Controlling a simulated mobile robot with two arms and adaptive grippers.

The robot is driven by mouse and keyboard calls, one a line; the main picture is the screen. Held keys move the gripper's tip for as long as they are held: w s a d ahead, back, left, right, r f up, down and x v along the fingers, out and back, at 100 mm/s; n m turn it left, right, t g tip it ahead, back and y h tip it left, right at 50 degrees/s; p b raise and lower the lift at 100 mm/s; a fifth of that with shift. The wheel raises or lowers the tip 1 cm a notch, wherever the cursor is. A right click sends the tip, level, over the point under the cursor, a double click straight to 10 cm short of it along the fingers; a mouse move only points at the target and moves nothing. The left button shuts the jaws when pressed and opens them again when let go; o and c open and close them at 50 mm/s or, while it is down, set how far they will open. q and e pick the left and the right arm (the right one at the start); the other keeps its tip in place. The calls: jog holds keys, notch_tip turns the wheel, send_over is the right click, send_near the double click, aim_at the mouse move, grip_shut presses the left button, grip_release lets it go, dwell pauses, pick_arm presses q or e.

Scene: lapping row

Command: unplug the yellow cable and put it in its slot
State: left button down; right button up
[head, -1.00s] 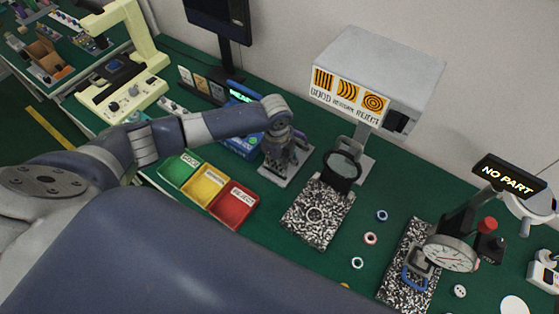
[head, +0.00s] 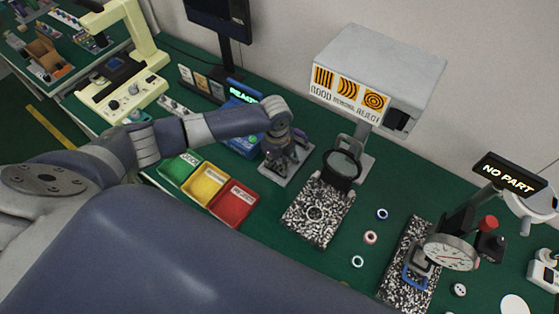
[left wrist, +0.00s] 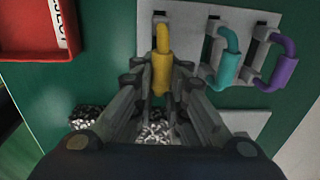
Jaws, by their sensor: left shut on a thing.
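In the left wrist view, the yellow cable (left wrist: 162,62) stands between the fingertips of my left gripper (left wrist: 160,88), which is shut on it. Its upper end lies by a dark opening in a pale grey plate (left wrist: 185,14). I cannot tell whether it is still seated there. In the head view, my left gripper (head: 284,152) points down over the grey plate (head: 287,178) beside the blue device (head: 240,140). The cable cannot be made out there. My right gripper is not in view.
A teal cable (left wrist: 228,60) and a purple cable (left wrist: 280,62) sit close right of the yellow one. Green (head: 180,166), yellow (head: 205,184) and red (head: 233,205) trays stand left of the plate. A speckled block (head: 314,213) is nearby on the right.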

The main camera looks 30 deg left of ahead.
pick_arm(q)
jog(key=shift+f+b, duration=0.35)
jog(key=shift+f, duration=0.35)
jog(key=c, duration=1.5)
grip_release()
jog(key=shift+r, duration=0.1)
jog(key=r, duration=1.2)
jog(key=shift+s+a, duration=0.1)
jog(key=shift+s, duration=0.25)
jog(key=shift+f, duration=0.1)
